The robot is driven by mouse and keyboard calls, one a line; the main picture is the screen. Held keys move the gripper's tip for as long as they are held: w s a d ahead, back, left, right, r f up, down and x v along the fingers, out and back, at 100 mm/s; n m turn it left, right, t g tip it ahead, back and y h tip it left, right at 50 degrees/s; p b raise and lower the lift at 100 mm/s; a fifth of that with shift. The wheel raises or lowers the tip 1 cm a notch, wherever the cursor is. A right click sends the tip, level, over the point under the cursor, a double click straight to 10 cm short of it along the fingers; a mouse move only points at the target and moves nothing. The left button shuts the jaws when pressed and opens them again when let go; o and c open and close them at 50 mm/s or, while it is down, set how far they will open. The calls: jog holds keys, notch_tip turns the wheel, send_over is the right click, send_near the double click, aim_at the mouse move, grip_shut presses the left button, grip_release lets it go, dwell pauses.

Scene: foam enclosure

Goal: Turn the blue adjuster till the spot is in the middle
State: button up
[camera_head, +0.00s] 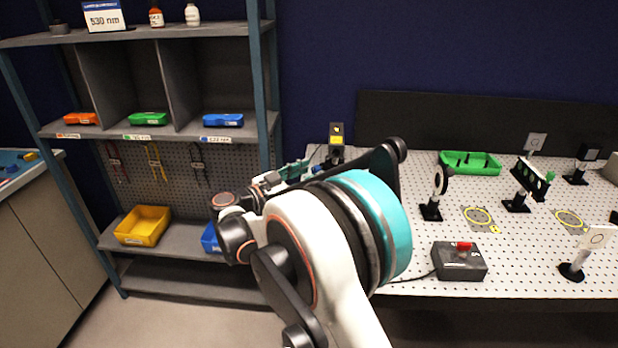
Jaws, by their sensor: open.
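My gripper (292,172) shows only in part behind my arm's wrist, near the left end of the perforated optics table (520,275); its jaws are open, and I see nothing held in them. A round optic on a black post (440,183) stands right of my arm. A white card with a ring mark (597,237) stands at the right front on a black base. No light spot can be made out on it.
A yellow-labelled device (336,140) stands at the table's back left. A control box with a red switch (460,261) sits at the front edge. A green tray (469,162) and a lens holder (530,178) are farther back. A shelf unit (190,133) stands left.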

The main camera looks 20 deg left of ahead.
jog(key=shift+w+d, duration=0.25)
jog(key=shift+w, duration=0.1)
jog(key=shift+c, duration=0.5)
grip_shut()
jog(key=shift+n, duration=0.3)
